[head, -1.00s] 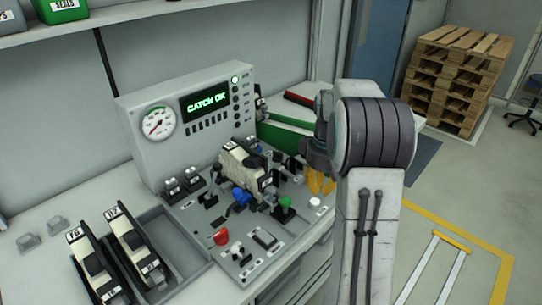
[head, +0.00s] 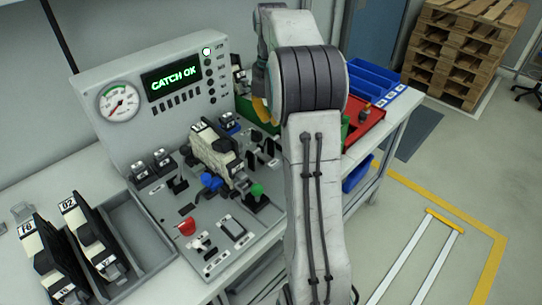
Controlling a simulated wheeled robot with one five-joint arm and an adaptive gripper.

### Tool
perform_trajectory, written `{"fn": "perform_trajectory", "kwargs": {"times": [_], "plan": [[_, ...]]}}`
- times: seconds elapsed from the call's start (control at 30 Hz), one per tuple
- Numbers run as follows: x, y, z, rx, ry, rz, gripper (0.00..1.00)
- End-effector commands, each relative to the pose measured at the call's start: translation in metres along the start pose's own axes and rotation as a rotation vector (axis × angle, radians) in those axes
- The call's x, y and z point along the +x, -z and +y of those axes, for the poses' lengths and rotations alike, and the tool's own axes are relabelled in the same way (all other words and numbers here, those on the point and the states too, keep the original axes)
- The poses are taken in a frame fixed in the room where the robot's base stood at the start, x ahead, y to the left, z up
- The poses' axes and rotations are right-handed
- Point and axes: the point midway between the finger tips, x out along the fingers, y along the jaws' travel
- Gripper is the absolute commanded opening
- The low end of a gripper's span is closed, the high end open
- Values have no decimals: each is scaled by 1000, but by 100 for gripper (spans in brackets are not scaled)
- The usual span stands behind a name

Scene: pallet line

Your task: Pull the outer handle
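A grey control panel (head: 165,235) on the bench carries several levers and knobs. A cream and black unit (head: 213,150) sits on it, with a blue-knobbed lever (head: 210,182) in front and a green-knobbed lever (head: 256,190) to its right. Black-handled levers (head: 268,147) stand at its right; I cannot tell which handle is the outer one. The display (head: 170,75) reads "CATCH OK". My gripper (head: 262,108) is mostly hidden behind my arm; only a yellow part shows, above and beyond the levers. Whether it is open or touching anything is hidden.
A red knob (head: 187,226) and switches lie at the panel's front. A grey tray (head: 140,230) with cream and black units is at left. Blue bins (head: 370,80) and a red tray (head: 364,125) are at right. Stacked pallets (head: 465,50) stand on the floor beyond.

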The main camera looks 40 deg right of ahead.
Motion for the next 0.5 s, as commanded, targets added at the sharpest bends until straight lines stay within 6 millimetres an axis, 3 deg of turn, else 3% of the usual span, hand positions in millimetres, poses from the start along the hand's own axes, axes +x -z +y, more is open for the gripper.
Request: {"fn": "perform_trajectory", "kwargs": {"times": [0.2, 0.5], "plan": [[0, 1, -2, -155, 9, 5, 0], [0, 1, -2, -222, 8, 5, 0]]}}
